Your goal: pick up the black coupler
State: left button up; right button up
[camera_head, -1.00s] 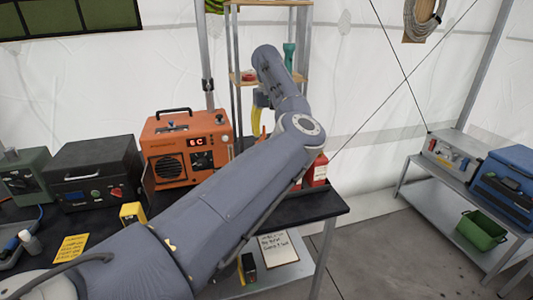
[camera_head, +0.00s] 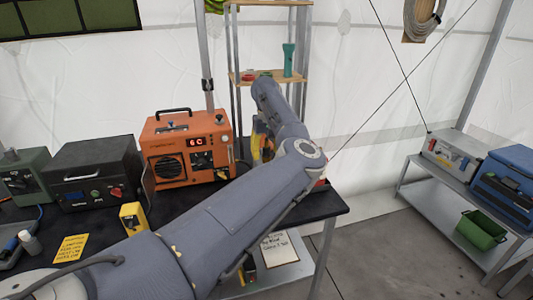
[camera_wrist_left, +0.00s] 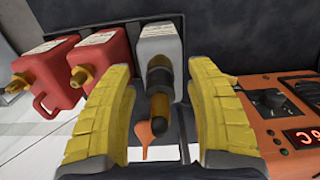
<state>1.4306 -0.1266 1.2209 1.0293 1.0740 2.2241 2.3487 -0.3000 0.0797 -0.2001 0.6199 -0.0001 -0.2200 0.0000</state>
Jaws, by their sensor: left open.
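In the left wrist view, a cylinder with black and orange-brown bands (camera_wrist_left: 160,88) stands between my fingers, in line with a grey bottle (camera_wrist_left: 160,42). I cannot tell for sure whether its black part is the black coupler or the bottle's own neck and cap. My left gripper (camera_wrist_left: 168,120) is open, with one yellow finger on each side of it and a gap visible on both sides. In the head view, my left gripper (camera_head: 262,145) is low over the black table (camera_head: 330,204), beside the orange box, partly hidden by my arm. My right gripper is not in view.
Two red bottles (camera_wrist_left: 50,80) are close beside my fingers. The orange box (camera_head: 187,148) with a lit display stands to the left in the head view. A shelf rack (camera_head: 262,76) rises behind. A small orange spout (camera_wrist_left: 146,133) is near the fingers.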

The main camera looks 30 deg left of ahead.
pick_arm(q)
jog(key=shift+f, duration=0.15)
jog(key=shift+c, duration=0.2)
grip_shut()
dwell(0.4)
